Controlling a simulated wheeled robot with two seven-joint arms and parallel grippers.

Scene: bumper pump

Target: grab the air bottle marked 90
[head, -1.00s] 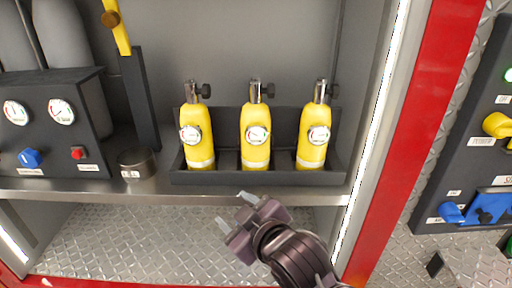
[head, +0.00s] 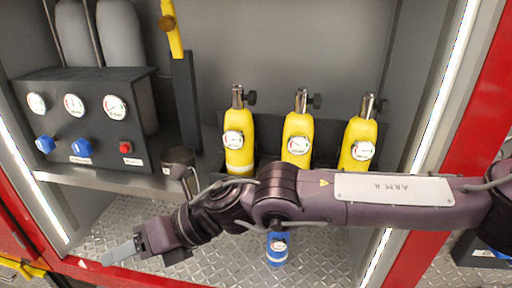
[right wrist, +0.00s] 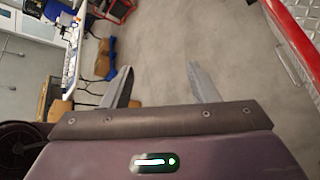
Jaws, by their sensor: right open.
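Three yellow air bottles stand in a dark rack on the shelf in the head view: a left one (head: 239,150), a middle one (head: 297,130) and a right one (head: 359,136). Each has a round gauge and a valve on top. The gauge readings are too small to tell, so I cannot say which is marked 90. My right arm crosses in front of the rack and hides the lower parts of the middle and right bottles. My right gripper (head: 124,253) is left of and below the bottles, open and empty. Its spread fingers show in the right wrist view (right wrist: 158,82). My left gripper is out of view.
A dark control box (head: 85,118) with gauges and knobs stands at the shelf's left. Beside it are a black holder with a yellow-handled tool (head: 186,95) and a small metal cup (head: 178,158). A blue object (head: 277,250) shows below my arm, over the lower tread-plate floor (head: 330,245).

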